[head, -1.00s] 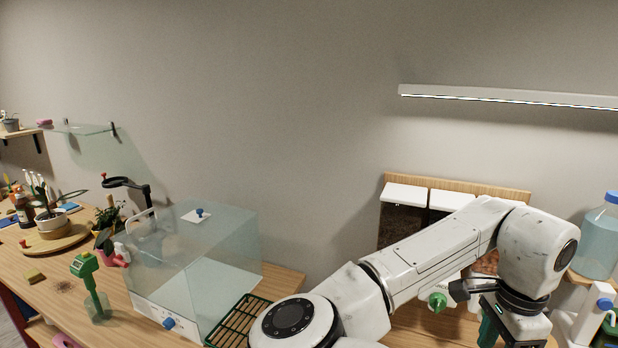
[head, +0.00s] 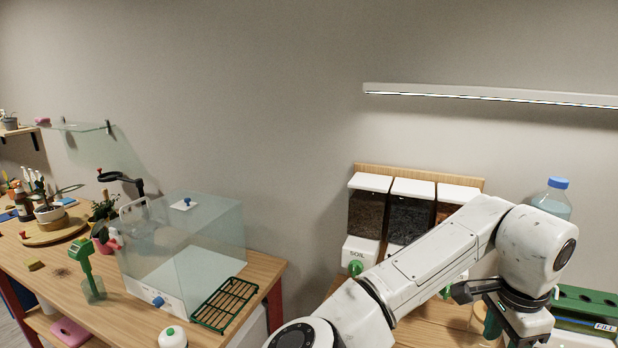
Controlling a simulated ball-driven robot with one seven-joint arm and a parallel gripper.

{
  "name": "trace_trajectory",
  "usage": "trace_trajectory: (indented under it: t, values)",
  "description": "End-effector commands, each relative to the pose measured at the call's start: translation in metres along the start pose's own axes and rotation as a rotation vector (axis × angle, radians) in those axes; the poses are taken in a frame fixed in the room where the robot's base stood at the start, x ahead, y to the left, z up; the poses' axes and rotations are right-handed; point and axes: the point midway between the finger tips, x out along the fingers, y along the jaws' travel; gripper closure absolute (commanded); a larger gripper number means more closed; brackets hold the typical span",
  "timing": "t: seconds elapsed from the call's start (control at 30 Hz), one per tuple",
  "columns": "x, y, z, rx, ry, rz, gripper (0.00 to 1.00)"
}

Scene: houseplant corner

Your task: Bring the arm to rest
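My arm (head: 440,262) reaches from the bottom middle of the head view up to the right, then bends down at its wrist. My gripper (head: 503,332) points downward at the lower right, in front of the bench with the dispensers. Its fingertips are cut off or hidden near the bottom edge. A green part shows beside its fingers; I cannot tell whether it is held, part of the gripper, or behind it.
Wall dispensers (head: 366,216), one marked SOIL, stand behind my arm. A blue-capped bottle (head: 552,200) and a green rack (head: 590,301) are right of it. A clear box (head: 215,235), a green wire rack (head: 224,303) and a green tool (head: 82,256) are on the left table.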

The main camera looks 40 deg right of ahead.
Motion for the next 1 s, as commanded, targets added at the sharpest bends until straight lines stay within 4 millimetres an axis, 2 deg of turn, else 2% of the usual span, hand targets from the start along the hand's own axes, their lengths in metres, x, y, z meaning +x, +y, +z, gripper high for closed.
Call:
trace_trajectory:
  t: [0.37,0.57,0.77,0.9,1.0]
  values:
    - [-0.005,-0.02,-0.038,-0.166,0.23,-0.113,0.51]
    - [-0.008,-0.042,-0.047,-0.412,0.415,-0.192,0.51]
    - [0.005,-0.06,-0.026,-0.736,0.537,-0.237,0.51]
    - [0.029,-0.062,0.004,-0.993,0.568,-0.245,0.51]
    - [0.054,-0.053,0.03,-1.183,0.557,-0.239,0.51]
